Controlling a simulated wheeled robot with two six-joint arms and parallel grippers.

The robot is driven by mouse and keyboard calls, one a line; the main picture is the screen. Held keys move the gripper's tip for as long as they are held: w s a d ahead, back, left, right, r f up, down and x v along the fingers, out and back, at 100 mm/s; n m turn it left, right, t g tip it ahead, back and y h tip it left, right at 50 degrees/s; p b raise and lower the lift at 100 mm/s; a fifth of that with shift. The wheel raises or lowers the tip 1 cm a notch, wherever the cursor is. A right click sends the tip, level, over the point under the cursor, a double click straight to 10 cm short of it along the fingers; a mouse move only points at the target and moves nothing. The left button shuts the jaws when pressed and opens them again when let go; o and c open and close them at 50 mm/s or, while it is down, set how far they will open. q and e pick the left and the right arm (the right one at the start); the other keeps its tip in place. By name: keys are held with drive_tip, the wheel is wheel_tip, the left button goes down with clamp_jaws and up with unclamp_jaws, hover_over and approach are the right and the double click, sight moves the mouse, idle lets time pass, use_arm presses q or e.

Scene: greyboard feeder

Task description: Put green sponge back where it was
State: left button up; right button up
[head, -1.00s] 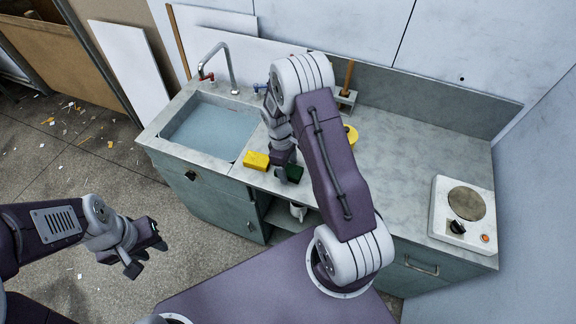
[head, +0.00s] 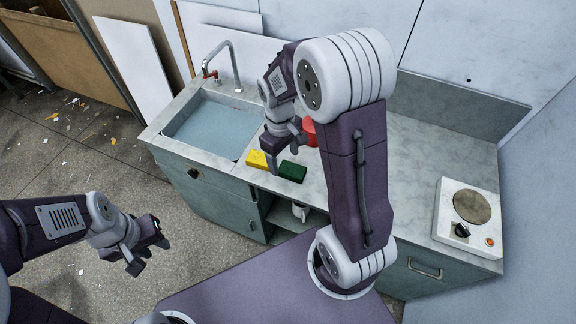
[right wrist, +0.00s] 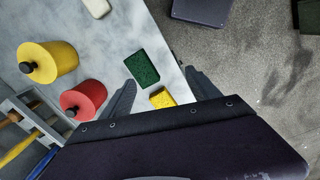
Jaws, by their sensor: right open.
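The green sponge (head: 292,171) lies flat on the counter near its front edge, right of the yellow sponge (head: 256,159). In the right wrist view the green sponge (right wrist: 142,68) lies beyond the fingertips, and the yellow sponge (right wrist: 162,98) shows between the fingers, partly hidden by the gripper body. My right gripper (head: 284,155) is open and empty above the counter by the two sponges; its spread fingers (right wrist: 160,90) show in the wrist view. My left gripper (head: 150,252) is open and empty over the floor, left of the cabinet.
A sink (head: 210,128) with a faucet (head: 232,68) is at the left. A red container (head: 309,132) stands behind the sponges; a yellow container (right wrist: 48,62) stands beside it. A hotplate (head: 468,212) sits at the right end. A white mug (head: 300,211) is on the shelf below.

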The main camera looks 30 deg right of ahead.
drive_tip(key=s+a+m+t, duration=0.1)
drive_tip(key=s+a+m, duration=0.2)
drive_tip(key=s, duration=0.6)
drive_tip(key=shift+m+t+y, duration=0.3)
drive_tip(key=shift+m+y, duration=0.1)
drive_tip(key=shift+m, duration=0.6)
drive_tip(key=shift+s+f, duration=0.1)
drive_tip(key=shift+s, duration=0.1)
